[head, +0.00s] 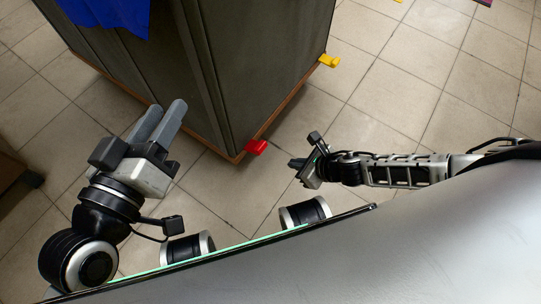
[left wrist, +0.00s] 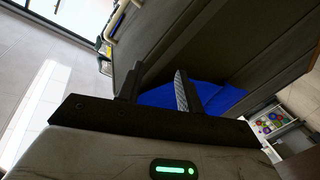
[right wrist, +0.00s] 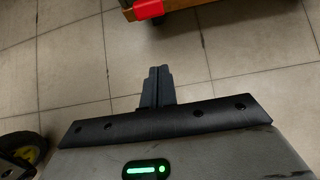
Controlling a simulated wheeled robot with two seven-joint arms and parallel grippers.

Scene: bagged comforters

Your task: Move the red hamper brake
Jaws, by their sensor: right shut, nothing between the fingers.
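The red brake (head: 257,147) sticks out at the bottom corner of the dark grey hamper (head: 228,75), low near the floor.
A yellow brake (head: 329,61) sticks out at the hamper's farther corner. Blue cloth (head: 112,14) lies at the hamper's top and shows in the left wrist view (left wrist: 205,97). The tiled floor (head: 400,95) right of the hamper is mostly clear. A wooden piece (head: 10,170) stands at the left edge.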

